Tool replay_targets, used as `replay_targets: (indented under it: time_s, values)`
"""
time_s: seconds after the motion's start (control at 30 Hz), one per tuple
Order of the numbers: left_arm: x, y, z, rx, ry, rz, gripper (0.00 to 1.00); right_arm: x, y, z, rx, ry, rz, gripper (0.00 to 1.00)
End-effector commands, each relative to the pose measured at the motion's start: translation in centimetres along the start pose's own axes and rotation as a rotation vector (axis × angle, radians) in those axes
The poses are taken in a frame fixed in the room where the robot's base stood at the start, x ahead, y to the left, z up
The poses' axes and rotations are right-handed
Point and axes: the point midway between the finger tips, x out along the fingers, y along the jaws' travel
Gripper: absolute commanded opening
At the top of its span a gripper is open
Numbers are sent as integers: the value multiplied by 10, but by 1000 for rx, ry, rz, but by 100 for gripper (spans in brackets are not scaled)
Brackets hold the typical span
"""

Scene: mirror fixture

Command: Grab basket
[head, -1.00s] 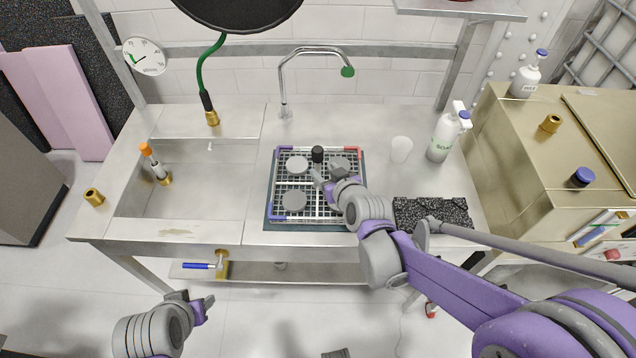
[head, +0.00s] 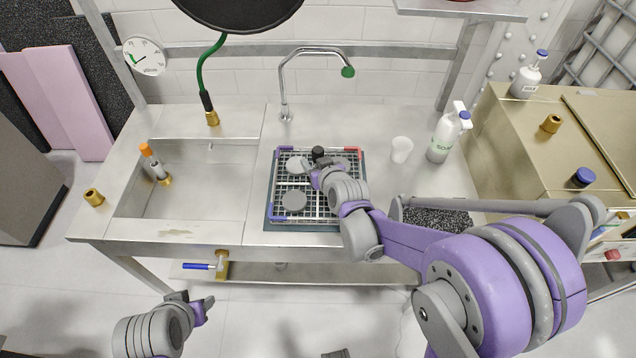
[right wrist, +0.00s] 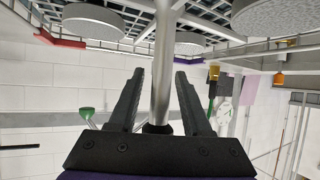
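The basket (head: 274,185) is a square wire rack with red and purple corner pieces and several round grey discs in it. It sits on the counter right of the sink. A black knob (head: 318,152) tops its central metal post. My right gripper (head: 308,168) is at the basket, beside the post. In the right wrist view, the post (right wrist: 163,75) stands between the two black fingers of that gripper (right wrist: 160,75), with narrow gaps on both sides. My left gripper (head: 203,300) is low at the left, in front of the counter and far from the basket. Its finger opening is unclear.
The sink basin (head: 195,190) is left of the basket. A tall faucet (head: 284,90) stands behind. A white cup (head: 401,149) and a soap bottle (head: 443,138) stand to the right. A black speckled block (head: 437,217) lies at the front right, partly behind my arm.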

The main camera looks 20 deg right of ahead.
Motion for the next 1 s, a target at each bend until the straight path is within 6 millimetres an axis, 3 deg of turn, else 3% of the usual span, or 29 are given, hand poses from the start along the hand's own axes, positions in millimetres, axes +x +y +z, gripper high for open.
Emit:
replay_targets:
  time_s: [0.03,0.23,0.27,1.0]
  values:
    - [0,0,0,0,0,0,50,0,0,0,0,0,0,38]
    - [0,0,0,0,0,0,50,0,0,0,0,0,0,2]
    - [0,0,0,0,0,0,50,0,0,0,0,0,0,0]
    - [0,0,0,0,0,0,50,0,0,0,0,0,0,0]
